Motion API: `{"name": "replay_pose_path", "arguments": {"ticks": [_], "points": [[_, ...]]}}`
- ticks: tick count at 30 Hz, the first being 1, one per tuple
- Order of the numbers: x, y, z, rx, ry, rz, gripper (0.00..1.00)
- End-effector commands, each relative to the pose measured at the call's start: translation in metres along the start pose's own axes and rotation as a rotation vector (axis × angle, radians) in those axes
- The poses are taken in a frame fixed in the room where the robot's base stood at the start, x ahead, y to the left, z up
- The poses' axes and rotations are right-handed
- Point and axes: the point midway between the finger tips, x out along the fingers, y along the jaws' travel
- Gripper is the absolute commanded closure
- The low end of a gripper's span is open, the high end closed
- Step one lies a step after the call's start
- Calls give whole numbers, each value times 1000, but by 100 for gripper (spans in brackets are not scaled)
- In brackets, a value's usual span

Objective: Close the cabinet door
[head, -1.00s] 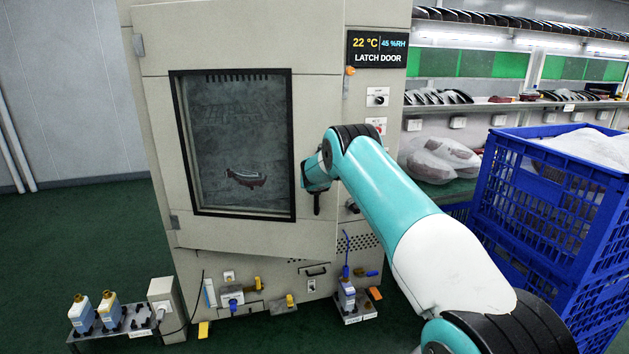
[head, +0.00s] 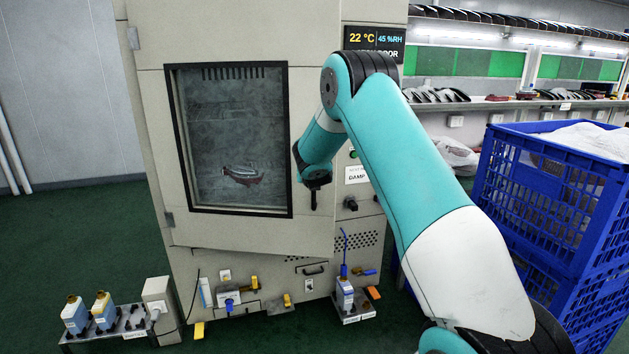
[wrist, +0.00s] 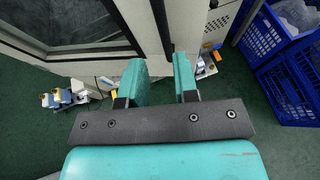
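The beige cabinet (head: 240,275) stands ahead. Its door (head: 225,235) has a dark-framed window (head: 245,140); its lower edge slants against the cabinet body, so it looks slightly ajar. My gripper (head: 315,185) is at the door's right side, in front of the dark handle (head: 313,202), whose upper part is hidden. In the wrist view my gripper (wrist: 160,80) is open, its two teal fingers apart. A dark upright bar (wrist: 160,25), apparently the handle, lines up with the gap. Contact cannot be told.
Stacked blue crates (head: 560,190) stand to the right of my arm. A low rack with bottles (head: 105,325) is on the floor at the left. A small bottle stand (head: 350,310) is at the cabinet's foot. Green floor (head: 60,250) is clear at the left.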

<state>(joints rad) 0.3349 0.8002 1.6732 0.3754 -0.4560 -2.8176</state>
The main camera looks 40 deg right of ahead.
Motion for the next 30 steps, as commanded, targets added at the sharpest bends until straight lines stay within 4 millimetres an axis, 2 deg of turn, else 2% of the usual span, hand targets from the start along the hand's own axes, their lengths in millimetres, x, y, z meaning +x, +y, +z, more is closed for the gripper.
{"name": "replay_pose_path", "arguments": {"ticks": [3,9,20,23,24,26,29,30], "points": [[-25,0,-2,-1,-1,1,72],[-52,0,-1,-1,-1,1,72],[-58,0,0,0,1,0,72],[-60,2,0,13,6,4,93],[-63,6,0,36,15,12,100],[-72,15,-2,105,44,33,100],[-102,42,-8,318,144,83,100],[-120,56,-13,429,206,103,100]]}}
